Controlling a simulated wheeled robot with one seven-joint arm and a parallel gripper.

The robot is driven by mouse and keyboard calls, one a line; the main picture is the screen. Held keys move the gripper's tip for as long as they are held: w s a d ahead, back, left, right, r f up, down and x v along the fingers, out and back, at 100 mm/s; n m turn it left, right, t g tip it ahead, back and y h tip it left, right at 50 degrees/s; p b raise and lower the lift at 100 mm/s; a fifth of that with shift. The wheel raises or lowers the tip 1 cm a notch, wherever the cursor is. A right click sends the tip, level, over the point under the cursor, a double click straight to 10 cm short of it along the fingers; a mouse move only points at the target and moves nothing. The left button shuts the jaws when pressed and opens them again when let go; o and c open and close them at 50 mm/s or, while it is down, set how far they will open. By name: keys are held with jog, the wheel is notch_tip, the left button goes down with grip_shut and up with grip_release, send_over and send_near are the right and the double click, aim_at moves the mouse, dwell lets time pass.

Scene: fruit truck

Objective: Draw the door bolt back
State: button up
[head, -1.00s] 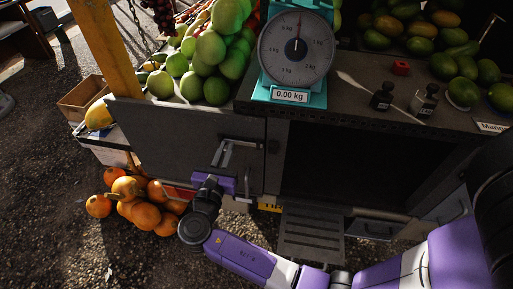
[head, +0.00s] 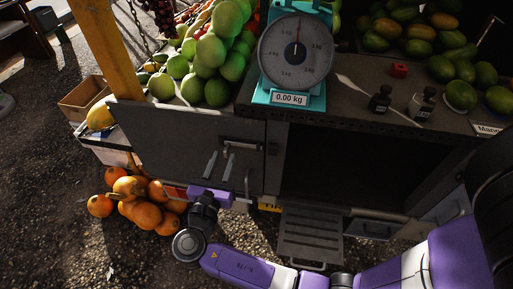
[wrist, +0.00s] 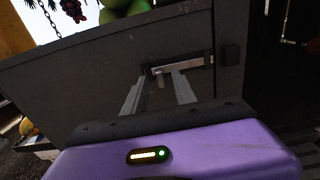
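The door bolt (head: 242,146) is a pale metal bar lying level near the top right of the grey door (head: 165,150). In the wrist view the bolt (wrist: 185,64) has a small handle (wrist: 160,80) hanging at its left part. A dark block (wrist: 230,54) sits right of the bar's end; I cannot tell if the bar enters it. My gripper (head: 220,157) is open and empty, its fingers pointing up toward the bolt from below. In the wrist view the gripper's fingertips (wrist: 158,84) lie either side of the handle, seemingly short of it.
The counter above holds a turquoise scale (head: 296,50) and green fruit (head: 215,50). A dark open compartment (head: 350,170) is right of the door. Orange pumpkins (head: 140,205) lie on the ground at left. A slatted step (head: 310,232) stands below the compartment.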

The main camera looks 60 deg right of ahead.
jog(key=p+v, duration=0.1)
jog(key=v, duration=0.2)
jog(key=shift+s+a, duration=0.1)
jog(key=shift+a, duration=0.15)
dwell(0.6)
